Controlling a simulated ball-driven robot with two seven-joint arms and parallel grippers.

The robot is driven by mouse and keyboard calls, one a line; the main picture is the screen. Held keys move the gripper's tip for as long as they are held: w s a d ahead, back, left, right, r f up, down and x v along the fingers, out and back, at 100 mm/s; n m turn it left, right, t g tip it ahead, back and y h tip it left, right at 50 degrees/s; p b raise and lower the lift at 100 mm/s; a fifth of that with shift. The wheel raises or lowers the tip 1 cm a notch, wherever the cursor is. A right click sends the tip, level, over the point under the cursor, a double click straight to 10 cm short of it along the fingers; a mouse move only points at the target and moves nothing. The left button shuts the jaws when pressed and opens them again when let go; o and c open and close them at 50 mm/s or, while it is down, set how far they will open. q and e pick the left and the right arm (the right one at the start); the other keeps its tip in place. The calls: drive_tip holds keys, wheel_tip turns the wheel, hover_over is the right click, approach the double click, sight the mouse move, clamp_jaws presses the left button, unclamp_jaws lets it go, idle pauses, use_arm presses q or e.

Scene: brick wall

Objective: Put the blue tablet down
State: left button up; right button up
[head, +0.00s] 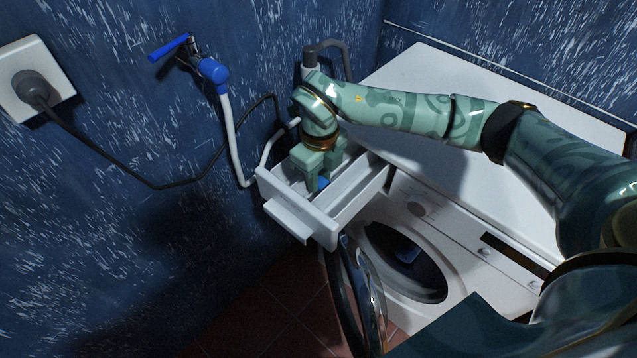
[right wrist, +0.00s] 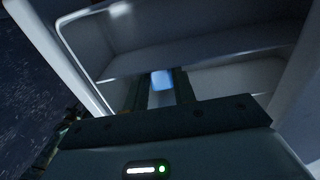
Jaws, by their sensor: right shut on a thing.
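The blue tablet (head: 321,183) is inside the white detergent drawer (head: 325,228), partly covered by my right gripper. My right gripper (head: 318,184) reaches down into the pulled-out drawer and is shut on the tablet. In the right wrist view the tablet (right wrist: 162,79) shows between the two fingers (right wrist: 163,88), with the drawer walls (right wrist: 190,50) around it. I cannot tell whether the tablet touches the drawer floor. My left gripper is not in view.
The washing machine's white top (head: 430,85) lies behind the drawer. Its round door (head: 357,290) stands open below the drawer. A blue-handled tap (head: 205,66) with a hose and a wall socket (head: 36,80) with a black cable are at left.

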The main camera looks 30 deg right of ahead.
sight(320, 180)
wheel_tip(320, 180, down, 3)
drive_tip(key=shift+r+b, duration=0.1)
drive_tip(key=shift+b, duration=0.35)
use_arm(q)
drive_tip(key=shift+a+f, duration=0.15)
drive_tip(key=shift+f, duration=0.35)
use_arm(e)
drive_tip(key=o, duration=0.9)
drive_tip(key=shift+o, duration=0.2)
use_arm(q)
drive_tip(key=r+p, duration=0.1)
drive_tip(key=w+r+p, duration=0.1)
drive_tip(key=p, duration=0.1)
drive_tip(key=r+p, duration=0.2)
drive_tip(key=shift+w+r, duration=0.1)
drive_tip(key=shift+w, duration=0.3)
use_arm(e)
wheel_tip(320, 180, up, 12)
drive_tip(key=shift+r, duration=0.1)
